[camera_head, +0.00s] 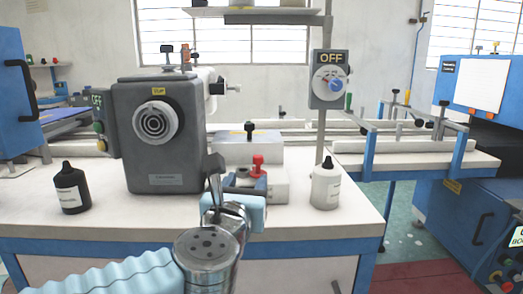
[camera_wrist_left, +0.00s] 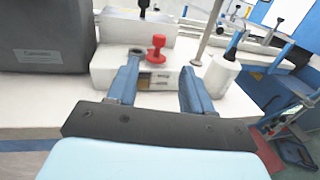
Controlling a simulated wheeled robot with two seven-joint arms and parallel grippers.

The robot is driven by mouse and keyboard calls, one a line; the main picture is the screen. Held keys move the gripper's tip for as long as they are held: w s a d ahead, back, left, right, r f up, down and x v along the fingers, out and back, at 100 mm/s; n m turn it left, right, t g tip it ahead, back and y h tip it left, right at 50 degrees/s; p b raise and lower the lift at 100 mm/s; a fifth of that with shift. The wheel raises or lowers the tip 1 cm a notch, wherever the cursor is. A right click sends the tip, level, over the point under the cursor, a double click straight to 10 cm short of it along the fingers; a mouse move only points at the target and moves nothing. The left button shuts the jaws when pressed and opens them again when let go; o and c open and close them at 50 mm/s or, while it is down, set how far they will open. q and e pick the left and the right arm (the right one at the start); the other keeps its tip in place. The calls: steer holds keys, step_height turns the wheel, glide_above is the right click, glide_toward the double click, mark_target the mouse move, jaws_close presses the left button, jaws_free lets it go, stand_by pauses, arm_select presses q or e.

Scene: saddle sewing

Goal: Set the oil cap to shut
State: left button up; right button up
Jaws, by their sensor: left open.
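A red knob-shaped cap (camera_head: 257,163), which looks like the oil cap, stands upright on the white block (camera_head: 277,188) to the right of the grey machine head. In the left wrist view, the red cap (camera_wrist_left: 157,48) is just beyond my fingertips, near the middle. A dark round opening (camera_wrist_left: 136,52) lies beside it on the left, partly hidden by my left finger. My left gripper (camera_head: 240,176) is open and empty in front of the block. In the wrist view, its two fingers (camera_wrist_left: 160,78) are spread apart and point towards the block. My right gripper is not in view.
The grey machine head (camera_head: 160,130) stands close on the left. A white bottle (camera_head: 325,184) stands to the right and a black bottle (camera_head: 71,188) to the far left. A post with an OFF dial panel (camera_head: 329,78) rises behind. The front tabletop is mostly clear.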

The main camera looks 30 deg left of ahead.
mark_target(257, 159)
arm_select(q)
steer(key=p+x, duration=0.1)
steer(key=x, duration=1.2)
steer(key=shift+w+a+r, duration=0.1)
steer(key=shift+w+a, duration=0.1)
steer(key=shift+w, duration=0.2)
steer(key=shift+c, duration=0.4)
